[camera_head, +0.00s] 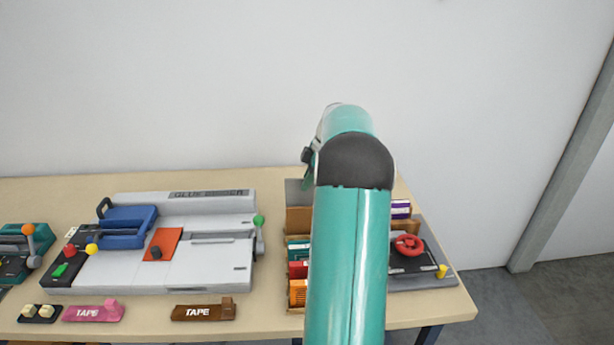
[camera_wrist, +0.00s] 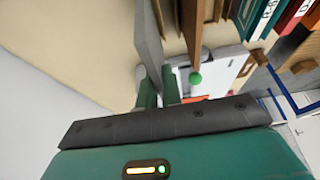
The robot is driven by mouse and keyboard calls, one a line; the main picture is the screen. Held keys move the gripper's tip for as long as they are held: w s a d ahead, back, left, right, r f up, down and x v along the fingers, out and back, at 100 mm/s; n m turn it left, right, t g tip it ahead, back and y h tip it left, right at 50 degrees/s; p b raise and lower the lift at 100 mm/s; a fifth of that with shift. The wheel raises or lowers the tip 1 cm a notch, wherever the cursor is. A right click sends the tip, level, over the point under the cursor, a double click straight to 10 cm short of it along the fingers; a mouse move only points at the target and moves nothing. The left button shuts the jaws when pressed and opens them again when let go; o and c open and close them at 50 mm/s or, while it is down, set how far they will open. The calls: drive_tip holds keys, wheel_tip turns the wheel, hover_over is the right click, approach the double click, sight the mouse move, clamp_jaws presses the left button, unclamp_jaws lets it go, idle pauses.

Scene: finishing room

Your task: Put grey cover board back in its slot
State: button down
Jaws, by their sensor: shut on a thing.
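In the wrist view the board (camera_wrist: 150,45) stands on edge between my green fingers. My gripper (camera_wrist: 158,88) is shut on it. The wooden rack (camera_head: 298,221) is partly hidden by my arm; in the wrist view its brown divider (camera_wrist: 193,28) runs beside the board, with a narrow gap between them. I cannot tell whether the board's lower edge is inside a slot.
Teal, red and orange packs (camera_head: 298,268) fill the rack's near slots. The white glue binder (camera_head: 200,265) with a green-knobbed lever (camera_head: 259,221) stands left of the rack. A machine with a red handwheel (camera_head: 408,245) is to the right. Tape holders (camera_head: 203,311) lie near the front edge.

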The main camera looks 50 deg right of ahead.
sight(308, 196)
drive_tip(key=shift+f, duration=2.3)
drive_tip(key=shift+d, duration=0.15)
drive_tip(key=shift+f, duration=0.7)
drive_tip(key=c, duration=1.8)
unclamp_jaws()
drive_tip(key=shift+c, duration=0.2)
drive_tip(key=shift+r, duration=0.1)
drive_tip(key=shift+v, duration=5.4)
